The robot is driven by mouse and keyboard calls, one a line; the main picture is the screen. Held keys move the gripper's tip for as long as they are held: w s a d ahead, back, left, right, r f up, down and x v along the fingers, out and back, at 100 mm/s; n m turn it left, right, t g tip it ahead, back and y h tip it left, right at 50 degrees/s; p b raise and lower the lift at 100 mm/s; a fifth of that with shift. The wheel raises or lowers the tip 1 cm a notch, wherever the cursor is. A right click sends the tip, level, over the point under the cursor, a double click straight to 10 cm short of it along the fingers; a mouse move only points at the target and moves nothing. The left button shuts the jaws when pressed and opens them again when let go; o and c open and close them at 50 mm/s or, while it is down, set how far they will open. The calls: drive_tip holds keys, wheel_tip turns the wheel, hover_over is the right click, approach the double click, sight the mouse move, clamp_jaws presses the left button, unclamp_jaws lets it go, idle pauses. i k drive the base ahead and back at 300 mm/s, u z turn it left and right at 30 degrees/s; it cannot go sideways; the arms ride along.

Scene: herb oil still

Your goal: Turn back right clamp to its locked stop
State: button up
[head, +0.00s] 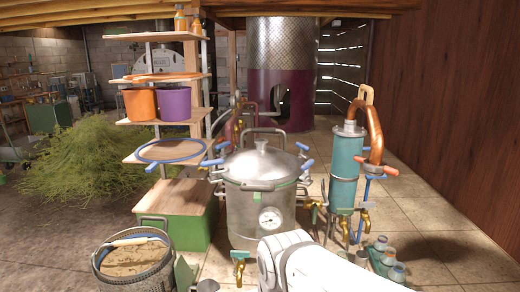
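The steel still pot (262,205) stands in the middle of the head view with its domed lid (262,163) on. Blue-handled clamps sit around the lid rim. The back right clamp (302,146) shows its blue handle at the rim's upper right, sticking outward. Another blue handle, on the front right clamp (308,165), is just below it. Blue handles also show on the left side (211,162). The clamps are too small to tell whether they are at their stops. A white link of my arm rises at the bottom centre. My gripper is not visible.
A teal condenser (345,165) with a copper pipe (375,130) stands close right of the pot. Bottles (392,262) stand in a holder at lower right. A green box (185,228), shelves and a basket (135,268) are left. Tiled floor is clear at far right.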

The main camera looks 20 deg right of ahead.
sight(302, 157)
drive_tip(key=z, duration=0.9)
drive_tip(key=i, duration=0.45)
drive_tip(key=u, duration=0.05)
